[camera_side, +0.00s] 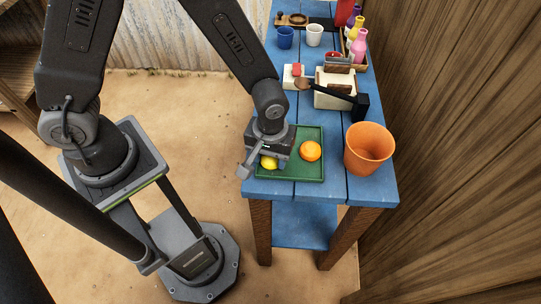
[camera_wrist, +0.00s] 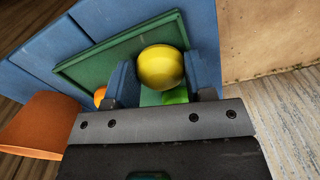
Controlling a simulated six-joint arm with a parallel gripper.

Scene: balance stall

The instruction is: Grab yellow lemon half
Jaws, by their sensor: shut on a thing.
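The yellow lemon half (camera_side: 269,162) is low under my wrist at the left side of the green tray (camera_side: 303,177). In the wrist view the lemon (camera_wrist: 160,66) looks rounded and fills the gap between the fingertips. My gripper (camera_wrist: 158,76) is shut on it, with a finger at each side. In the side view my gripper (camera_side: 267,160) hides much of the lemon. A bright green thing (camera_wrist: 175,96) shows between the fingers, nearer the palm; I cannot tell what it is. Whether the lemon touches the tray is unclear.
An orange (camera_side: 310,151) lies on the tray, right of my gripper. An orange bucket (camera_side: 369,148) stands right of the tray. Behind are a cream box-like appliance (camera_side: 333,97), cups (camera_side: 314,35) and bottles (camera_side: 357,47). The blue table's (camera_side: 262,188) front and left edges are close.

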